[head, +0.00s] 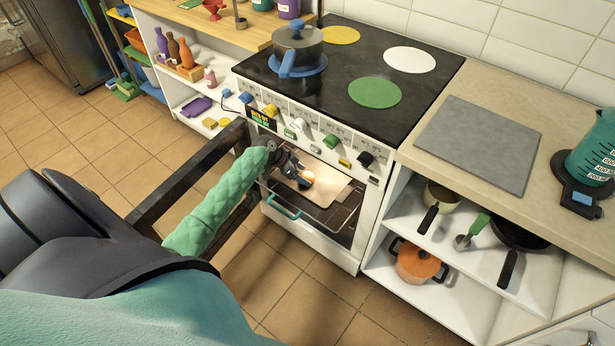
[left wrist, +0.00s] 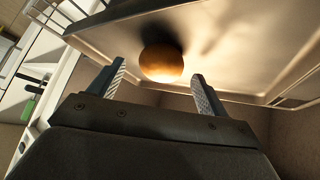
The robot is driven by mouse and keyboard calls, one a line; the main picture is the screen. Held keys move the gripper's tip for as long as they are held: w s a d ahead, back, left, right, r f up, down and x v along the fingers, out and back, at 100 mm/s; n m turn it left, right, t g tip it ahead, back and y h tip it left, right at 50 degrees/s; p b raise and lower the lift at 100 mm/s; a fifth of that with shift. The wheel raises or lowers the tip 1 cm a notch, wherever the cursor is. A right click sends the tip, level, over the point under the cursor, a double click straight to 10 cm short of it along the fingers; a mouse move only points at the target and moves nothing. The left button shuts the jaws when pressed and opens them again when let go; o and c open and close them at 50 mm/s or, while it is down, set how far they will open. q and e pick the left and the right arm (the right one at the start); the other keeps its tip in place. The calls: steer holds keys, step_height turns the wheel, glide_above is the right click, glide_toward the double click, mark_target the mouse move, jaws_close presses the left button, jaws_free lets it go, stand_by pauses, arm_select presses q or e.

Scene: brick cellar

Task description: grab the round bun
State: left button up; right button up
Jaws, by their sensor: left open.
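The round bun (left wrist: 161,62) is golden brown and sits on a metal baking tray (left wrist: 230,48) in the lit oven. In the head view the bun (head: 306,179) shows small beside my left gripper (head: 298,174), on the tray (head: 325,190). My left gripper reaches into the oven opening. In the left wrist view its two fingers (left wrist: 158,88) are open and apart, with the bun just beyond and between the tips. Nothing is between the fingers. My right gripper is not in view.
The oven (head: 285,205) has a cooktop with a grey pot (head: 298,45) above. The oven rack and side walls lie close around my gripper. To the right, a shelf holds an orange pot (head: 418,262) and pans. The tiled floor in front is clear.

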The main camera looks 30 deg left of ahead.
arm_select(q)
steer(key=shift+x, duration=0.9)
steer(key=c, duration=1.1)
steer(key=shift+o, duration=0.2)
